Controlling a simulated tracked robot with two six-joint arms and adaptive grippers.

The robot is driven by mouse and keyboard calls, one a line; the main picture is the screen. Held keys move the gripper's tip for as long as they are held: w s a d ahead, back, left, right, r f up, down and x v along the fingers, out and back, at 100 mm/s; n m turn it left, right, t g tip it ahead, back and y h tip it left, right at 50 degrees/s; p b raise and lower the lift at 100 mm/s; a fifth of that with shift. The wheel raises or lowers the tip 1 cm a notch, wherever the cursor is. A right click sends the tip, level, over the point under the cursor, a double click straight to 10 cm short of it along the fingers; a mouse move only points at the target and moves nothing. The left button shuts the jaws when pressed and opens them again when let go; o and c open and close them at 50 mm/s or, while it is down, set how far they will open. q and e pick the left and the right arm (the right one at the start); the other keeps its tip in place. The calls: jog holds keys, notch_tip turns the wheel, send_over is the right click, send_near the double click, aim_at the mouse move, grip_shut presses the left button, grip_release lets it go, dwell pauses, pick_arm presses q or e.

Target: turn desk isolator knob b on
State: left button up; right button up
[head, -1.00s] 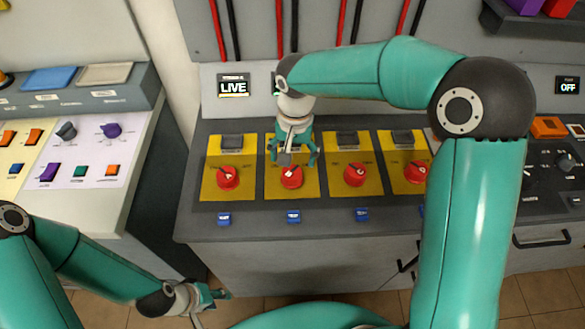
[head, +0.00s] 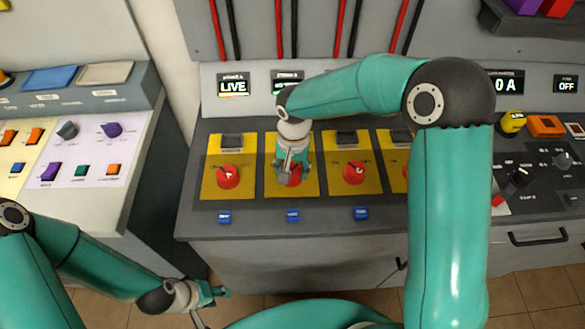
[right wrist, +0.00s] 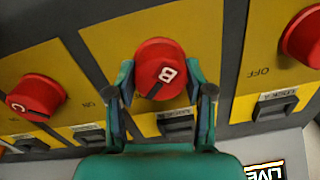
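Isolator knob b (right wrist: 160,70) is a round red knob with a white B, on a yellow plate (right wrist: 207,35) of the desk panel. In the head view it is the second red knob (head: 295,176) from the left, partly hidden by my right gripper (head: 291,170). In the right wrist view, the fingers of my right gripper (right wrist: 160,75) lie on both sides of the knob and appear to touch it. The knob's dark pointer line slants to the lower left there. My left gripper (head: 212,295) is low, away from the panel; its opening is unclear.
Red knobs stand on either side, one on the left (head: 228,177) and one on the right (head: 355,172).

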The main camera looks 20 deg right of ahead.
jog(key=c, duration=0.4)
jog(key=shift+n, duration=0.3)
jog(key=shift+n+b, duration=0.55)
jog(key=shift+n, duration=0.65)
jog(key=n, duration=0.4)
jog(key=shift+w+n+b, duration=0.1)
jog(key=shift+n+b, duration=0.2)
jog(key=shift+b, duration=0.1)
jog(key=n, duration=0.5)
jog(key=shift+a, duration=0.1)
jog(key=n, duration=0.5)
jog(key=shift+r+g, duration=0.1)
jog(key=shift+g, duration=0.2)
jog(key=shift+n, duration=0.3)
